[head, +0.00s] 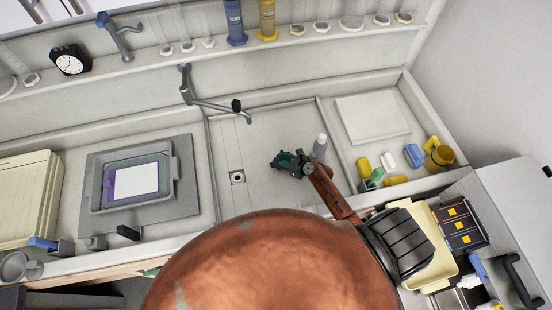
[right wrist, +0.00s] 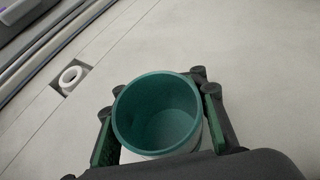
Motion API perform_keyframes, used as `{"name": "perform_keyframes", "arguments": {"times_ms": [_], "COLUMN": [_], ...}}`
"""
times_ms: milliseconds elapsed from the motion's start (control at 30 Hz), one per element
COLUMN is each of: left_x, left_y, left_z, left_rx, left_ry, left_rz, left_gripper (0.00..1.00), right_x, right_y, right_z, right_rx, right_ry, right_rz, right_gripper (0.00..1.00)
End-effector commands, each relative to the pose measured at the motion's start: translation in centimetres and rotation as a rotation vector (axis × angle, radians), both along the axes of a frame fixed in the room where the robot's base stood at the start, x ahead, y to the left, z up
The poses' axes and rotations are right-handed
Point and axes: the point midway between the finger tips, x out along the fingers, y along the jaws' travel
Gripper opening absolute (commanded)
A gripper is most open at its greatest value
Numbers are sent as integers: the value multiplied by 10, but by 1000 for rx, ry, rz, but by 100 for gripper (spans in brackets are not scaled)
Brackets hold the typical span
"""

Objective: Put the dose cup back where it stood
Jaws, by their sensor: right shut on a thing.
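A teal-green cup (right wrist: 158,112), which I take to be the dose cup, sits between the fingers of my right gripper (head: 290,163). In the right wrist view the gripper (right wrist: 160,120) has a dark finger with a green pad on each side of the cup. The cup's round mouth faces the camera and looks empty inside; its lower part is hidden by my gripper. In the head view the gripper is over the pale middle bay, right of the drain, and the cup is too small to make out clearly. My left gripper does not show.
A pale cylinder (head: 320,147) stands close right of my right gripper. The drain (head: 237,177) and the swing tap (head: 215,104) are to its left. A framed tray (head: 133,184) lies further left. Yellow bottles and small containers, including a yellow jug (head: 439,157), crowd the right bay.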

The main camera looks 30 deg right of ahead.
Motion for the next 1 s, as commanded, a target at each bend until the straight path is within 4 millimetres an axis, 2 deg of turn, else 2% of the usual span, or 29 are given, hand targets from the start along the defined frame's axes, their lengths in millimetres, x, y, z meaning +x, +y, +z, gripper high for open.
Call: {"name": "perform_keyframes", "arguments": {"times_ms": [767,800,1000], "left_x": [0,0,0], "left_y": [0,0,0], "left_z": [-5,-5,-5], "left_rx": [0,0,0], "left_ry": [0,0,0], "left_rz": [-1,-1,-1], "left_gripper": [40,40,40], "right_x": [0,0,0], "right_y": [0,0,0], "right_z": [-6,-6,-6], "right_rx": [0,0,0], "right_ry": [-1,-1,0], "right_rz": [0,0,0], "right_gripper": [0,26,40]}}
